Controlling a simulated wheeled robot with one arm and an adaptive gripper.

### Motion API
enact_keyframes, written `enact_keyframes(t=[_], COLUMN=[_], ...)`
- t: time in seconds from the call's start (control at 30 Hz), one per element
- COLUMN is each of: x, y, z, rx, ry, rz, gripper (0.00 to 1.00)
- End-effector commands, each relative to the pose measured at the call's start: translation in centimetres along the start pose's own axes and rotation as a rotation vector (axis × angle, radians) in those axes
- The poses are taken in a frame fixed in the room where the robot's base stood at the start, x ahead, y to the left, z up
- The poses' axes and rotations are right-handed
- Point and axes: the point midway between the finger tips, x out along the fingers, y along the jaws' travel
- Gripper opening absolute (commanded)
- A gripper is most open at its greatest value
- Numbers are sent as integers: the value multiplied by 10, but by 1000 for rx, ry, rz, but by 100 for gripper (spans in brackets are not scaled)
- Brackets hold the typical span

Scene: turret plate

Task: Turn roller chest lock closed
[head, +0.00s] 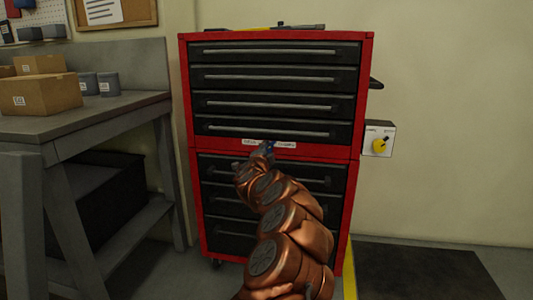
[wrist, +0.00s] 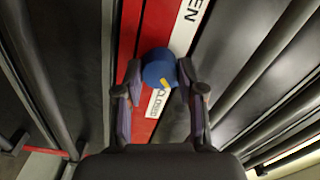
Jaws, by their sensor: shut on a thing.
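The roller chest (head: 185,95) is red with dark drawers and stands ahead of me. Its lock is a round blue knob (wrist: 158,66) with a yellow mark, on the red band between the upper and lower drawers. A white label strip (wrist: 187,28) runs behind the knob; letters ending "EN" show on one side and partly covered lettering on the other. The yellow mark sits on the knob's lower right in the wrist view. My gripper (wrist: 159,72) has one finger on each side of the knob and is shut on it. In the head view my gripper (head: 264,150) hides most of the knob.
A grey workbench (head: 90,125) with cardboard boxes (head: 40,92) and grey cans stands at the left. Tools (head: 285,28) lie on the chest top. A wall box with a yellow knob (head: 379,145) is right of the chest. Drawer handles run close around my gripper.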

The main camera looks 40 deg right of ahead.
Motion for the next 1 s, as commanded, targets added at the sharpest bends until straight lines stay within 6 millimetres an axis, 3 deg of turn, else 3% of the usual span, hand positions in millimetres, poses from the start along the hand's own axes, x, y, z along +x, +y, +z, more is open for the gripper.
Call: enact_keyframes(t=[0.33, 0.37, 0.6, 1.0], x=[0, 0, 0, -2], y=[0, 0, 0, 0], z=[-1, -1, 0, 0], rx=[4, 4, 3, 3], ry=[1, 1, 1, 0], rz=[1, 1, 1, 1], gripper=[4, 40, 64, 64])
